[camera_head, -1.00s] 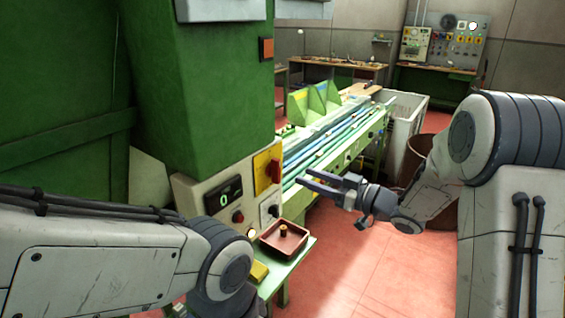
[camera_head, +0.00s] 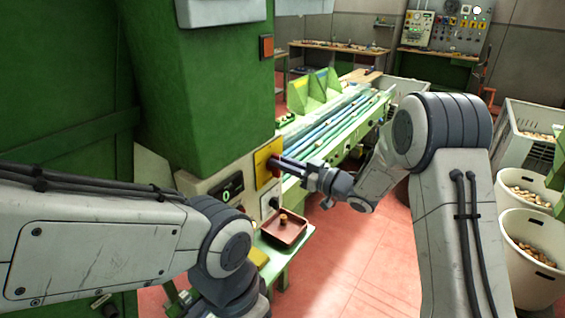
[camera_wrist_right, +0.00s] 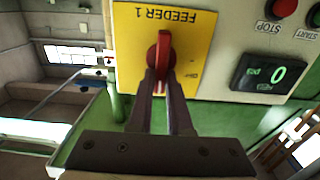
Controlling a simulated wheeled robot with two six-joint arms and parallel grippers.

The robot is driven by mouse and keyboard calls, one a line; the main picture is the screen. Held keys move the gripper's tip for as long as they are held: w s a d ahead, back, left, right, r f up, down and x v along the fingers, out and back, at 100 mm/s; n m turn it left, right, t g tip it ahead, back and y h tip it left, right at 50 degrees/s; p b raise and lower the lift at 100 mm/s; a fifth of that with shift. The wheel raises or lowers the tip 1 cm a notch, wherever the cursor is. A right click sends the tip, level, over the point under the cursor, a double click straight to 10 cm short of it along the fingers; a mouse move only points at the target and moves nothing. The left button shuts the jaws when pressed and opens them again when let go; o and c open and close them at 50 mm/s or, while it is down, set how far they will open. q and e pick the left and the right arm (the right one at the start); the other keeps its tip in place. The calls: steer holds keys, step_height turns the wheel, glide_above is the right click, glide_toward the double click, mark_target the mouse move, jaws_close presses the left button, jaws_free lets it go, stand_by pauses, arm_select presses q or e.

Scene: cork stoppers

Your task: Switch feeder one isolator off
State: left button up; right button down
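The feeder one isolator is a red handle (camera_wrist_right: 164,52) on a yellow plate (camera_wrist_right: 200,52) marked "FEEDER 1", upside down in the right wrist view. The handle stands upright in that view. In the head view the yellow plate (camera_head: 262,158) is on the machine's cream control panel. My right gripper (camera_head: 281,165) is at the handle. In the right wrist view its fingertips (camera_wrist_right: 162,76) lie at the handle's near end, one towards each side. Whether they press on it cannot be told. My left arm crosses the lower left, and its gripper is out of view.
A display (camera_wrist_right: 269,73) reading 0, a red STOP button (camera_wrist_right: 282,7) and a START button are beside the plate. A red-brown tray (camera_head: 284,231) sits below the panel. The conveyor (camera_head: 340,120) runs behind my right gripper. Bins of corks (camera_head: 530,250) stand at right.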

steer(key=n+b, duration=0.5)
steer(key=b, duration=0.3)
steer(key=s+f+n+b, duration=0.1)
steer(key=n+b, duration=0.4)
steer(key=b, duration=0.4)
steer(key=a+f+n+b, duration=0.1)
steer(key=n+b, duration=0.5)
steer(key=b, duration=0.2)
steer(key=shift+s+b, duration=0.25)
steer(key=shift+b, duration=0.05)
steer(key=shift+n+b, duration=1)
steer(key=shift+n, duration=0.1)
steer(key=c, duration=0.8)
jaws_free()
steer(key=shift+c, duration=0.2)
